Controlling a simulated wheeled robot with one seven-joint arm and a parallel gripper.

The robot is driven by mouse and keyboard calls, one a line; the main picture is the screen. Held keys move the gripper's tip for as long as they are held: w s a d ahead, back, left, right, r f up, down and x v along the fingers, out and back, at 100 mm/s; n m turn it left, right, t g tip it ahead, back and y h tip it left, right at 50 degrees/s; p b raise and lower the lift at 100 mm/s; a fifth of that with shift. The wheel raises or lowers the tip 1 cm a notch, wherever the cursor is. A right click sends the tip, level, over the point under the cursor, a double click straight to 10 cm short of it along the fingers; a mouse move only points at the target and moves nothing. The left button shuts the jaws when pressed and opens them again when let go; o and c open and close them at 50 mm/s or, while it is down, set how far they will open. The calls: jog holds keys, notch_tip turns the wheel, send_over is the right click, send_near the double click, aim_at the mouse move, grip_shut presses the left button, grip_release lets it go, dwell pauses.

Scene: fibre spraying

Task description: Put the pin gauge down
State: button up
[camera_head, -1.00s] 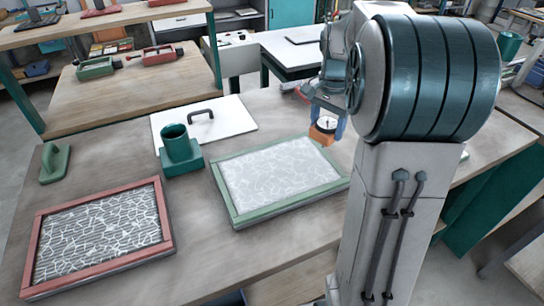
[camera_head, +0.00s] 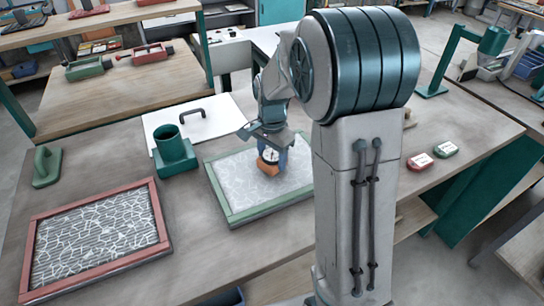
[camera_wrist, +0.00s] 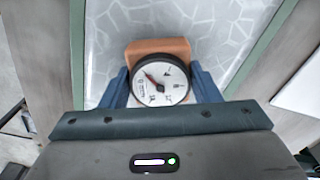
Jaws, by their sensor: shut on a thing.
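The pin gauge (camera_head: 268,160) has a round white dial with a black rim and an orange-brown body. My gripper (camera_head: 270,152) is shut on it and holds it over the green-framed panel (camera_head: 228,214) with a pale crackle surface. In the wrist view the gauge (camera_wrist: 162,84) sits between the blue fingers of my gripper (camera_wrist: 160,88), dial facing the camera. The panel surface (camera_wrist: 110,40) shows behind it. I cannot tell whether the gauge touches the panel.
A red-framed dark panel (camera_head: 160,210) lies at the left. A green cup holder (camera_head: 175,155), a white board with a handle (camera_head: 225,110) and a green float (camera_head: 46,166) stand behind.

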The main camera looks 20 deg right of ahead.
jog(key=shift+f, duration=0.5)
jog(key=shift+f, duration=0.1)
jog(key=o, duration=1.1)
jog(key=shift+o, duration=0.2)
